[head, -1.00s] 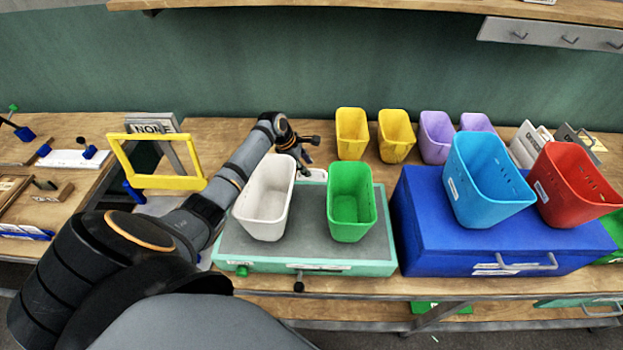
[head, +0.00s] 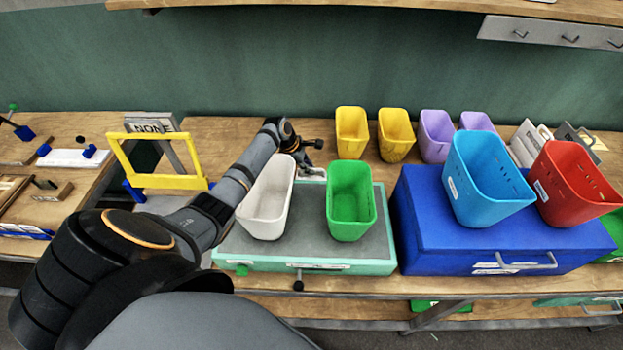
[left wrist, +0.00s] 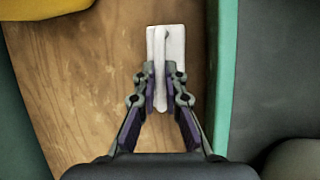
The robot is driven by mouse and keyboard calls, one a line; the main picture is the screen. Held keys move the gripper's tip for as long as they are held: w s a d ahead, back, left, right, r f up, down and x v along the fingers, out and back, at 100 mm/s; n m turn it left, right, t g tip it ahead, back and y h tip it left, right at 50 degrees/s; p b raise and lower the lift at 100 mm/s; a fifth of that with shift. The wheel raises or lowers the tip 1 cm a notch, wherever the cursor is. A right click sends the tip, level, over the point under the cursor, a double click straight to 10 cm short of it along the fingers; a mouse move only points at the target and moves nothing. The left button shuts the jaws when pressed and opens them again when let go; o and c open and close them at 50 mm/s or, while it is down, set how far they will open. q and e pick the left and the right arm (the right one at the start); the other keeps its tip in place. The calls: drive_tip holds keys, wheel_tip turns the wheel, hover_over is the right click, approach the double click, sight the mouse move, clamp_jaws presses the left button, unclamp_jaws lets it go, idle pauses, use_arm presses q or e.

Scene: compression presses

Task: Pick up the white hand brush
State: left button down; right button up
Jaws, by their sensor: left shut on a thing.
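The white hand brush (left wrist: 176,46) lies on the wooden table in the left wrist view, with its handle between the fingers of my left gripper (left wrist: 161,97). The gripper is shut on it. In the head view the brush (head: 312,173) shows only in part, behind the green-edged board and close to my left gripper (head: 308,155). The white bin and my arm hide some of that area. My right gripper is not in view.
A white bin (head: 266,200) and a green bin (head: 351,203) stand on the green-edged board (head: 310,266) right beside my left arm. Yellow bins (head: 396,137) stand behind. A blue box (head: 500,250) is at right, and a yellow frame (head: 160,182) at left.

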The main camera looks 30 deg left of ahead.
use_arm(q)
wheel_tip(320, 180, up, 10)
drive_tip(key=b, duration=0.1)
idle(0.4)
drive_tip(key=c, duration=2)
unclamp_jaws()
drive_tip(key=shift+c, duration=0.2)
drive_tip(key=shift+r, duration=0.1)
clamp_jaws()
